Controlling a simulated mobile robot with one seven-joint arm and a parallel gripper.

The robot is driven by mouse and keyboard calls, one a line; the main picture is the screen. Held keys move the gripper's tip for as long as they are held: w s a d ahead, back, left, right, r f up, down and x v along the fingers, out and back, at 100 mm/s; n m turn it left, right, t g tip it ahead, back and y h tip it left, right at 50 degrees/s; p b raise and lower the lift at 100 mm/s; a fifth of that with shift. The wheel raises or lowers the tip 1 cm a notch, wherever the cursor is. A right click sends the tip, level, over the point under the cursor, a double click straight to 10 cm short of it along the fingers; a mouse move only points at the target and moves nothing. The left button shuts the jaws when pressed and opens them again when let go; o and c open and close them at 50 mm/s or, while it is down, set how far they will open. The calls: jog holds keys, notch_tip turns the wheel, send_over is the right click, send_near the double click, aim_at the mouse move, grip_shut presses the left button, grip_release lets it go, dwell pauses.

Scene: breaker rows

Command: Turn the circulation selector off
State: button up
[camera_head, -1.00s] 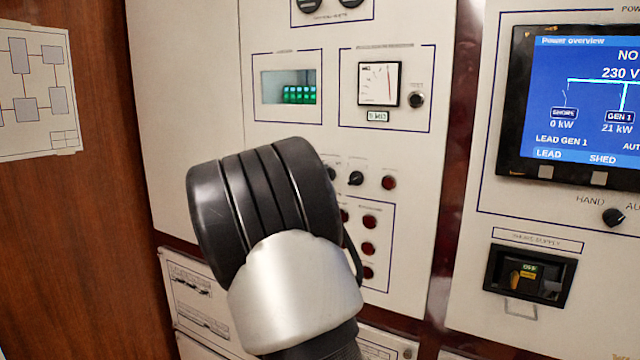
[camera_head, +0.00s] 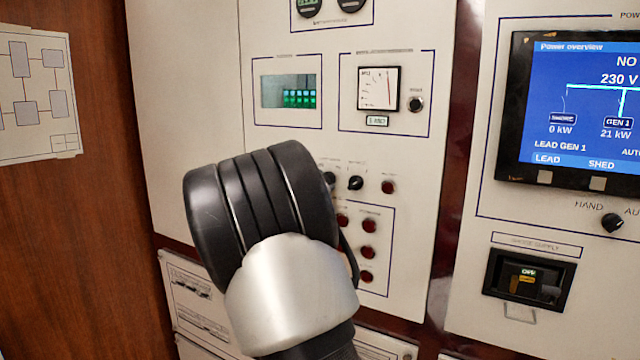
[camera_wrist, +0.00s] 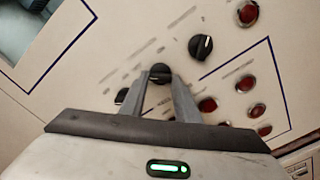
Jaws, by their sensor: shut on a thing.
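In the wrist view a round black selector knob (camera_wrist: 158,73) sits between the fingertips of my gripper (camera_wrist: 162,80), which is shut on it. Its small label is too blurred to read, so I cannot confirm by name that it is the circulation selector. A second black knob (camera_wrist: 201,46), with a pale pointer line, stands free up and to the right. A third dark knob (camera_wrist: 121,96) is partly hidden beside the left finger. In the head view my arm hides the fingers; a free black knob (camera_head: 355,183) shows to its right.
Red round lamps or buttons (camera_wrist: 244,83) lie close to the right of the fingers. A meter (camera_head: 378,88) and a green-lit display (camera_head: 288,91) are above. A screen (camera_head: 580,110) and a recessed supply unit (camera_head: 528,278) are farther right.

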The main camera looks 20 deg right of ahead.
dwell(0.4)
jog(key=o, duration=1)
jog(key=shift+o, duration=0.2)
jog(key=b+v, duration=0.1)
jog(key=v, duration=1.6)
jog(key=shift+s+a, duration=0.2)
